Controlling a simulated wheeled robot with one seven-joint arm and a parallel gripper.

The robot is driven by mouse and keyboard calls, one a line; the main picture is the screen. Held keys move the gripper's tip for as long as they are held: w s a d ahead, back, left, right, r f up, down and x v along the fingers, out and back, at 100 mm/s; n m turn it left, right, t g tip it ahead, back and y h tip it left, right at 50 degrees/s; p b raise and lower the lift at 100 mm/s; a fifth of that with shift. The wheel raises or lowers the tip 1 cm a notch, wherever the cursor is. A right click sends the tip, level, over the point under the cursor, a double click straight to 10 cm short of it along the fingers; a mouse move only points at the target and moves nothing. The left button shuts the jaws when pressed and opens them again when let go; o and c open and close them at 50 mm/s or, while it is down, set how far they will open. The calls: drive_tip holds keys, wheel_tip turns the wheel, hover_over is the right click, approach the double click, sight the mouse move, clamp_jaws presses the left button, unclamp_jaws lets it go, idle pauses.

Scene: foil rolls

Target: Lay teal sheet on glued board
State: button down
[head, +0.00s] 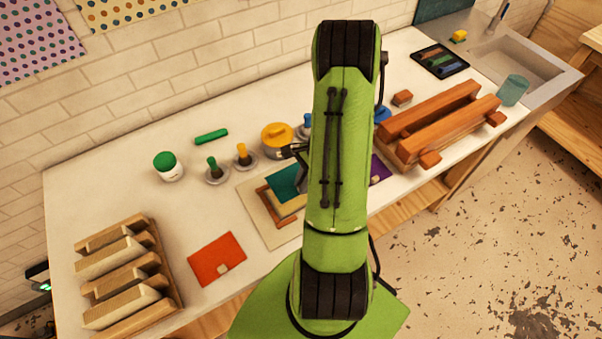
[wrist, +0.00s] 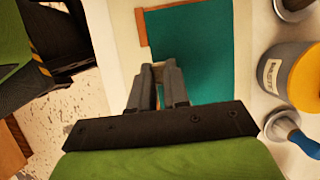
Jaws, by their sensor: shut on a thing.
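The teal sheet (head: 284,180) is over the back part of a brown-edged board (head: 268,200) in the head view. The board's pale face shows in front of the sheet. In the wrist view the teal sheet (wrist: 210,55) fills the middle, with a brown board edge (wrist: 142,28) along its left. My gripper (wrist: 160,72) is shut on the sheet at its near edge, where a small pale tab shows between the fingers. In the head view my gripper (head: 290,152) is partly hidden by my arm. I cannot tell whether the sheet touches the board.
A cream mat (head: 250,205) lies under the board. A yellow-lidded pot (head: 277,137) and glue brushes (head: 243,155) stand close behind. A red sheet (head: 217,259) and wooden rack (head: 130,280) lie left. A purple sheet (head: 380,170) and wooden press (head: 440,122) lie right.

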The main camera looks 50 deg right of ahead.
drive_tip(key=shift+s+d, duration=0.1)
drive_tip(key=shift+s, duration=0.05)
drive_tip(key=shift+w+a+f+b, duration=0.2)
drive_tip(key=shift+a+f+b, duration=0.2)
drive_tip(key=shift+a, duration=0.05)
drive_tip(key=shift+a+f+b, duration=0.1)
drive_tip(key=shift+f+b, duration=0.2)
drive_tip(key=shift+f, duration=0.05)
drive_tip(key=f+b, duration=0.3)
drive_tip(key=f, duration=0.1)
drive_tip(key=shift+d, duration=0.25)
drive_tip(key=shift+f+b, duration=0.45)
drive_tip(key=shift+f, duration=0.05)
drive_tip(key=shift+f, duration=0.15)
idle(0.4)
drive_tip(key=c, duration=0.7)
unclamp_jaws()
